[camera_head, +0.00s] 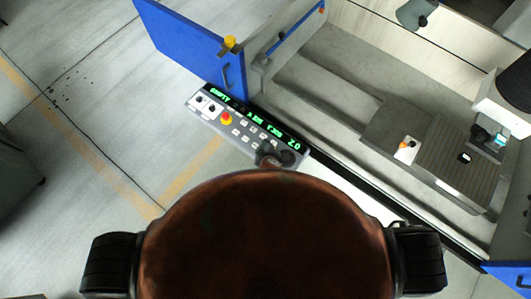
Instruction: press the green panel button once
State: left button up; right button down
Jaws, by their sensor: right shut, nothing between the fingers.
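A control panel (245,133) stands near the middle of the view, with a dark display of green characters, a red emergency stop (226,118) on yellow, small pale keys, and two dark knobs on white plates at its left end. I cannot make out a green button; it may be hidden or too small. My right gripper (267,154) seems to be the small dark shape over the panel's lower right part, shut and empty. I cannot tell whether it touches the panel. My left gripper is not in view.
A blue door (190,42) stands open behind the panel. The machine's open work area (340,90) lies to the right, with a slatted plate (455,165) inside. My own body fills the lower middle.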

notch_tip(320, 180, down, 7)
jog(key=b, duration=0.6)
jog(key=shift+r, duration=0.15)
jog(key=shift+f+b, duration=0.5)
jog(key=shift+f, duration=0.2)
dwell(0.4)
jog(key=shift+f, duration=0.4)
jog(key=shift+f+b, duration=0.4)
dwell(0.5)
jog(key=shift+r, duration=0.1)
jog(key=shift+r+p, duration=0.75)
jog(key=shift+p, duration=0.1)
